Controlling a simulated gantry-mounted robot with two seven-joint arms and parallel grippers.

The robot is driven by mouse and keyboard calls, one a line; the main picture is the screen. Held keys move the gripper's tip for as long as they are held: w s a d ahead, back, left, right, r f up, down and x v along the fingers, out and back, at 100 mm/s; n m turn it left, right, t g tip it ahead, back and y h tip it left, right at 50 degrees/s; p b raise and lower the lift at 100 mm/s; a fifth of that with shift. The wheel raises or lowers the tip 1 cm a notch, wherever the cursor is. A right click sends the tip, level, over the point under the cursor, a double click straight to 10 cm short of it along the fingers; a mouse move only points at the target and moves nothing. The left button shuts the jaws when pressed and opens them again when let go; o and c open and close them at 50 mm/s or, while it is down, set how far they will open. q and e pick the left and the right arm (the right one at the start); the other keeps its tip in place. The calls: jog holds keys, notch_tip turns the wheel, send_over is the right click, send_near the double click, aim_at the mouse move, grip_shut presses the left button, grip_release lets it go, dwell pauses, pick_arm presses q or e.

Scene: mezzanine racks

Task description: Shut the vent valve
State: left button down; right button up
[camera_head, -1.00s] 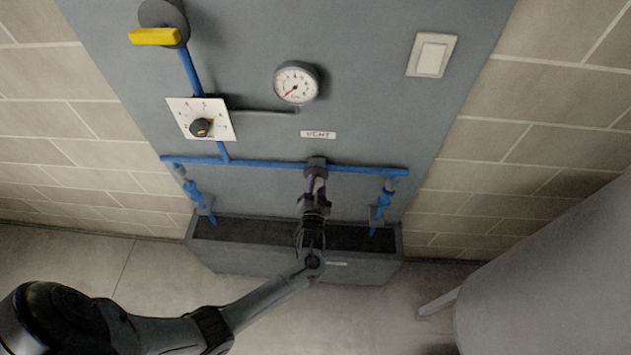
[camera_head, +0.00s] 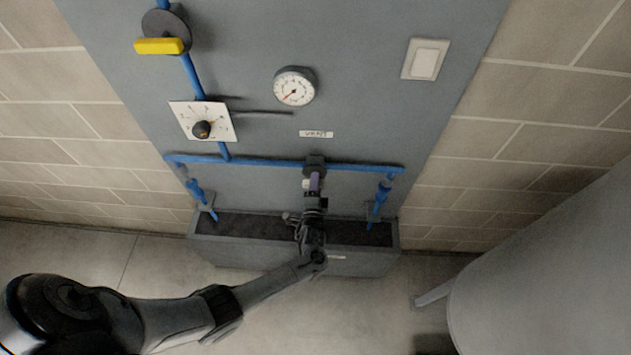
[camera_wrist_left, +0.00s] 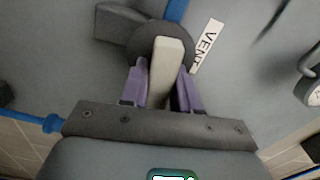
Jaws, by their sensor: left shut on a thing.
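The vent valve (camera_head: 315,165) sits on the blue horizontal pipe (camera_head: 255,162), below the VENT label (camera_head: 316,134). In the left wrist view its round dark body (camera_wrist_left: 146,42) carries a pale bar handle (camera_wrist_left: 166,72). My left gripper (camera_head: 315,184) reaches up to the valve from below. In the left wrist view its two purple fingers (camera_wrist_left: 162,88) close on both sides of the handle. The fingers and wrist hide part of the valve in the head view. My right gripper is in neither view.
A yellow-handled valve (camera_head: 160,46), a black knob (camera_head: 202,129) on a white plate and a round gauge (camera_head: 295,86) are on the panel above. A switch (camera_head: 425,60) is at upper right. A grey trough (camera_head: 245,252) lies below; a large grey cylinder (camera_head: 560,270) stands right.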

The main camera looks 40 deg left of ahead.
pick_arm(q)
jog(key=shift+m, duration=0.8)
jog(key=c, duration=0.9)
grip_release()
jog(key=v, duration=1)
jog(key=shift+s+d, duration=0.2)
jog(key=shift+s, duration=0.15)
